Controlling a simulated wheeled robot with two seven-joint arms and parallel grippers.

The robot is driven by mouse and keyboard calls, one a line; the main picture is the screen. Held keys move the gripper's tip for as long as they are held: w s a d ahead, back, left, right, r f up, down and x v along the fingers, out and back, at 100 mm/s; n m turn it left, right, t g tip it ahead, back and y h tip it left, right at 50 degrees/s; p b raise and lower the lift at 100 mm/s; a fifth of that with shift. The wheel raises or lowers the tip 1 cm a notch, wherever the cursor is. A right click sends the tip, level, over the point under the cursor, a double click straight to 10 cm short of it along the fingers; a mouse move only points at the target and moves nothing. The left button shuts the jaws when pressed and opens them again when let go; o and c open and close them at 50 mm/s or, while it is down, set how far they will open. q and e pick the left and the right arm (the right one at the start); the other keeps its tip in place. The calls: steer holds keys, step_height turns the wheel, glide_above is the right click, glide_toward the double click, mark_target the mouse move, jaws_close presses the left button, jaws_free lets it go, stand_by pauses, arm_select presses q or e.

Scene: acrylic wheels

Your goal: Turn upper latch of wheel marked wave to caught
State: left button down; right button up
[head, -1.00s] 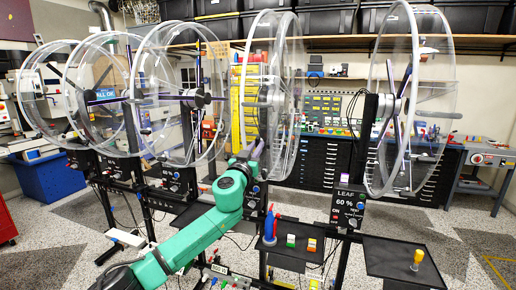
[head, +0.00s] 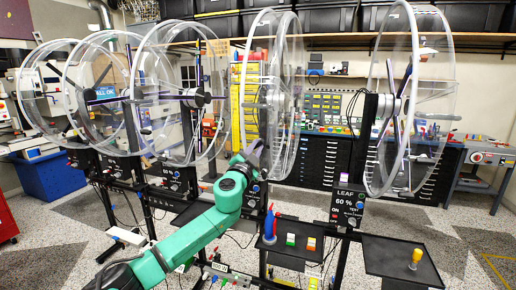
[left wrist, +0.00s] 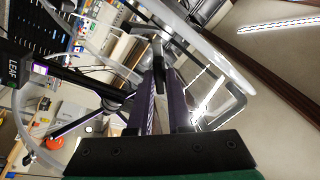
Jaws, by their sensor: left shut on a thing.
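Several clear wheels stand in a row on black stands. The wheel (head: 290,100) at my left gripper (head: 256,148) is seen nearly edge-on, right of centre in the head view. The gripper is at its lower left rim. In the left wrist view my left gripper (left wrist: 163,78) has its two purple fingers around a narrow dark part (left wrist: 158,48) close to the clear rim (left wrist: 205,50). It is shut on this part, which looks like a latch handle; which latch it is I cannot tell. No wave mark can be read. My right gripper is not in view.
A wheel (head: 375,110) with a LEAF box (head: 346,205) stands to the right. Black trays (head: 395,262) below hold a yellow knob (head: 416,258) and small coloured blocks (head: 291,240). More wheels (head: 180,95) stand to the left. A dark cabinet (head: 320,160) stands behind.

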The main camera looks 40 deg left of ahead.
mark_target(257, 147)
arm_select(q)
steer(key=m, duration=0.4)
steer(key=m+p, duration=0.1)
steer(key=m, duration=0.3)
steer(key=shift+p, duration=0.35)
steer(key=c, duration=0.7)
jaws_free()
steer(key=shift+f, duration=0.1)
steer(key=shift+b+v, duration=1.1)
steer(key=shift+v, duration=0.8)
steer(key=b+v, duration=0.2)
steer(key=v, duration=0.1)
steer(key=shift+s, duration=0.1)
